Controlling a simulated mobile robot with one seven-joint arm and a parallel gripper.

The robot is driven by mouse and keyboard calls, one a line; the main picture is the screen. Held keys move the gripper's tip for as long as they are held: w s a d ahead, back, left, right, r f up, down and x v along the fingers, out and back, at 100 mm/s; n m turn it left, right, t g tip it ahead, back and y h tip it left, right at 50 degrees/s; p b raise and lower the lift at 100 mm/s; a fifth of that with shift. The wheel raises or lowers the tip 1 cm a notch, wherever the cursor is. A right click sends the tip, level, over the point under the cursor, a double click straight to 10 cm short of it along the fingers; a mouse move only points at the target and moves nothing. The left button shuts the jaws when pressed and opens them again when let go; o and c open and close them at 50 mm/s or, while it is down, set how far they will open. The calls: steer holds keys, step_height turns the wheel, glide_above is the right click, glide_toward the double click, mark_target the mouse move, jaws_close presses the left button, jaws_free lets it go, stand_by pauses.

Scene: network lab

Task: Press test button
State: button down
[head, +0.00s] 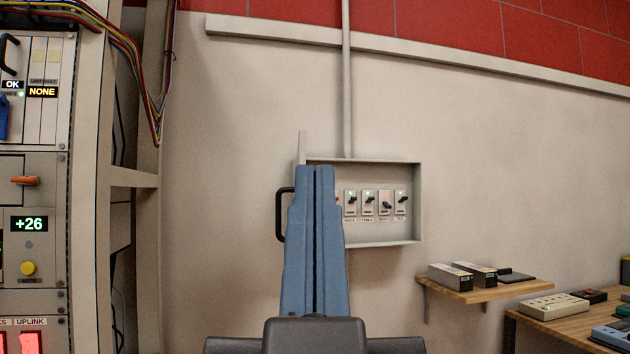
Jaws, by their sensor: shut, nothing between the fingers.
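My gripper (315,172) is in the middle of the head view, its two long blue fingers shut together with nothing between them. The fingertips overlap the left part of an open grey wall box (362,240) and hide some of its inside. I cannot make out a label reading "test".
The wall box holds several black switches (368,202) and has a dark handle (283,214) at its left. The rack (85,200) also bears an orange lever (25,181) and red lit "UPLINK" switches (30,342). A wooden shelf (500,293) and bench (555,330) with devices stand right.

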step_height(320, 180, up, 24)
steer(key=p, duration=2.2)
steer(key=shift+r, duration=0.25)
